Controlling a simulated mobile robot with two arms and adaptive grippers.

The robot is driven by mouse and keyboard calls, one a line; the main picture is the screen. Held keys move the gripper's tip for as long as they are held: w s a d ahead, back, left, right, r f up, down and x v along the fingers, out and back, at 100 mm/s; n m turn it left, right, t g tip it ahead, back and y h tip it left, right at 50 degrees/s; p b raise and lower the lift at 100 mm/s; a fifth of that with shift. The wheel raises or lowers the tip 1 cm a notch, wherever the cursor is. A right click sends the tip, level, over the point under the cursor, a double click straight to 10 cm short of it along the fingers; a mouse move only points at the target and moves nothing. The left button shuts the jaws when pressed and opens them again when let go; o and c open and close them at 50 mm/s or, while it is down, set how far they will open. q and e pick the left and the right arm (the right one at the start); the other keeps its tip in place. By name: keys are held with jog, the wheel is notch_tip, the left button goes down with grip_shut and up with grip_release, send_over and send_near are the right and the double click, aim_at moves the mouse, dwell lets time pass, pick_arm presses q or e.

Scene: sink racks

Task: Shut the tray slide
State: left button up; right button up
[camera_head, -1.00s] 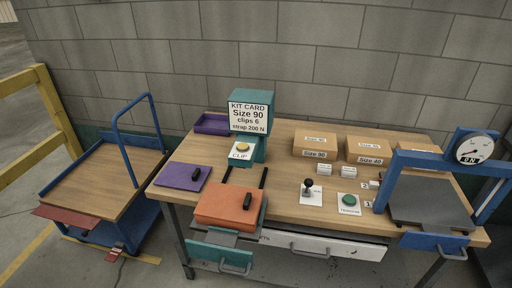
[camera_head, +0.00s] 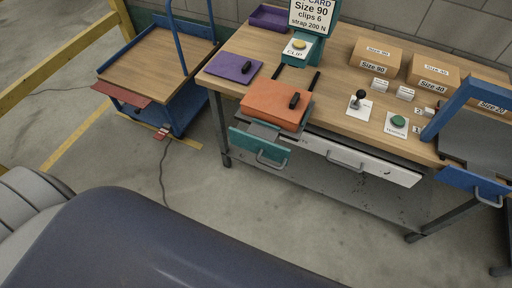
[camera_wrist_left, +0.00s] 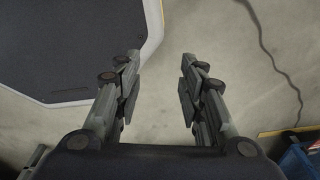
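The tray slide (camera_head: 262,129) is a grey plate on two black rails (camera_head: 308,86) at the left part of the workbench's front edge. It sticks out past that edge. Its teal front (camera_head: 245,142) carries a grey bar handle (camera_head: 272,161). An orange block (camera_head: 276,103) with a black knob lies on it. My left gripper (camera_wrist_left: 160,82) shows in the left wrist view, with fingers apart and nothing between them, over bare floor. It is not seen near the slide. My right gripper is in neither view.
A white drawer (camera_head: 380,168) and a blue-framed press (camera_head: 466,178) are to the right on the bench (camera_head: 345,75). A purple pad (camera_head: 234,68) lies left of the slide. A blue cart (camera_head: 150,65) stands left.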

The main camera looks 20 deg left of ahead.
pick_arm(q)
jog(key=shift+w+d, duration=0.1)
jog(key=shift+w, duration=0.2)
jog(key=c, duration=0.4)
jog(key=w+d+t+b, duration=0.1)
jog(key=w, duration=0.2)
jog(key=w+d+r+m+t+b, duration=0.1)
jog(key=w, duration=0.2)
jog(key=w+d+m+t+b, duration=0.1)
jog(key=w+t, duration=0.1)
jog(key=w, duration=0.2)
jog(key=shift+w+r+h, duration=0.1)
jog(key=shift+r+h, duration=0.2)
jog(key=shift+r, duration=0.1)
grip_shut()
jog(key=m+t+b, duration=0.9)
jog(key=m+t, duration=0.4)
jog(key=m, duration=0.1)
send_near(245, 141)
jog(key=w, duration=0.7)
jog(key=shift+d, duration=0.1)
